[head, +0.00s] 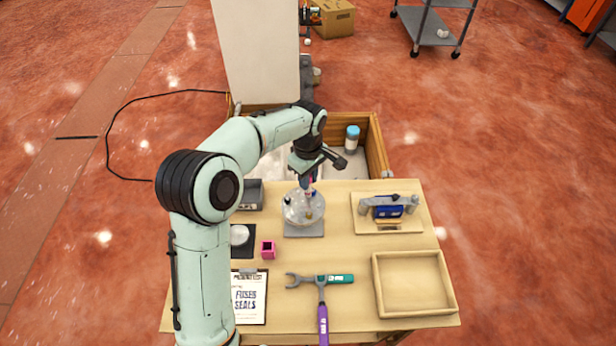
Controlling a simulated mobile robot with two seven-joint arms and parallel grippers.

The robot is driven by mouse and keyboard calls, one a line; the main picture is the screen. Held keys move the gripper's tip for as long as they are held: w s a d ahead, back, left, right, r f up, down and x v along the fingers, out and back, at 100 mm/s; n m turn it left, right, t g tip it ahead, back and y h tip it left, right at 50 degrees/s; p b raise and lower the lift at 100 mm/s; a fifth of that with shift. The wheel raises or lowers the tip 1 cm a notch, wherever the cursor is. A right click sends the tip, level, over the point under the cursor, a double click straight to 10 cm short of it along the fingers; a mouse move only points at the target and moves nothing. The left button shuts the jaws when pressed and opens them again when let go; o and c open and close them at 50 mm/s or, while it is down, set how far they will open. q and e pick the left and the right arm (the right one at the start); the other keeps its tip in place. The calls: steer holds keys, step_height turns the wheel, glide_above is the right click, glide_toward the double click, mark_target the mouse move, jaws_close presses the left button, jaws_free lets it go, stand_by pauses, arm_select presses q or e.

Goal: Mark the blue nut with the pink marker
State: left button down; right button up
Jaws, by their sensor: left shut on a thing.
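My left gripper (311,176) points down over the clear round dispenser part (303,208) on a grey square plate (304,231). It is shut on a slim pink and dark thing that looks like the pink marker (311,183), upright, with its tip close to the top of the round part. A small dark blue spot there may be the blue nut, but it is too small and too covered to tell; I cannot tell whether the marker touches it. My right gripper is not in view.
A grey and blue fixture (388,209) stands on a board at right. A wooden crate (376,150) with a blue-capped bottle (352,138) is behind.

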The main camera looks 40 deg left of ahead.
arm_select(q)
steer(key=shift+r+p, duration=1.7)
steer(key=shift+r, duration=1.25)
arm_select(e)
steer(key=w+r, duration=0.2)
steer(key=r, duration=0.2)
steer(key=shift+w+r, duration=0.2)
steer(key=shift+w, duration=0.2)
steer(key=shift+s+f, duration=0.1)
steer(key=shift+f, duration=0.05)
